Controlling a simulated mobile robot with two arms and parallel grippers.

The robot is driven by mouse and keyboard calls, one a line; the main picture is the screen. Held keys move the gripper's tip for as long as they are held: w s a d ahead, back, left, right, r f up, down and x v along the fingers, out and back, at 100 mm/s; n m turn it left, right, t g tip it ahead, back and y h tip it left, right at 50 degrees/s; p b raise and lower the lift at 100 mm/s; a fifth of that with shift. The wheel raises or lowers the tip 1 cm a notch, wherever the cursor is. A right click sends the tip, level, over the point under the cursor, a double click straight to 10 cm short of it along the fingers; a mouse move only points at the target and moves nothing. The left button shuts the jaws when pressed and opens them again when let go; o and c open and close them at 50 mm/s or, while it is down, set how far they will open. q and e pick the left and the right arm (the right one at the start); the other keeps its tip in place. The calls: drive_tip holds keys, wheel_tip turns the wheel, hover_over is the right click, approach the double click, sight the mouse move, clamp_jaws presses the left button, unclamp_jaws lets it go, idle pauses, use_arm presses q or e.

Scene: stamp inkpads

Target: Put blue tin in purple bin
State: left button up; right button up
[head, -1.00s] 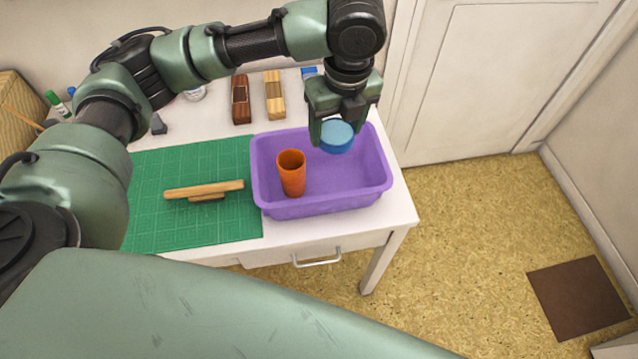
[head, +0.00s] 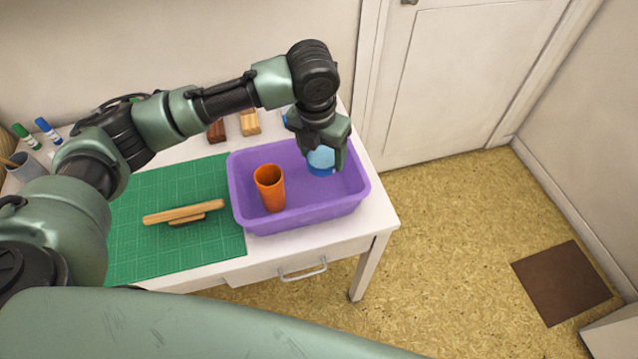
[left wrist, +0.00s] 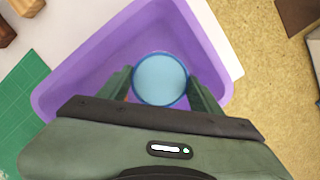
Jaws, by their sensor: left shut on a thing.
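The blue tin (head: 320,160) is round with a pale blue top. My left gripper (head: 324,158) is shut on it, inside the right part of the purple bin (head: 300,216), below or near rim level. Whether the tin touches the bin floor I cannot tell. In the left wrist view the tin (left wrist: 161,79) sits between the two fingers (left wrist: 161,88), with the purple bin (left wrist: 70,78) around it. My right gripper is not in view.
An orange cup (head: 270,188) stands in the left part of the bin. A green cutting mat (head: 140,250) with a wooden piece (head: 184,212) lies left of it. Wooden blocks (head: 250,123) are behind. The table's right edge is close to the bin.

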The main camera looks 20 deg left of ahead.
sight(323, 191)
use_arm(q)
wheel_tip(323, 191, down, 11)
drive_tip(key=shift+f, duration=0.1)
idle(0.3)
drive_tip(key=shift+f, duration=0.1)
drive_tip(key=o, duration=1.7)
drive_tip(key=shift+c, duration=0.2)
drive_tip(key=r, duration=0.4)
drive_tip(key=s+r, duration=0.1)
drive_tip(key=r, duration=0.7)
drive_tip(key=shift+s+a, duration=0.15)
drive_tip(key=shift+s, duration=0.25)
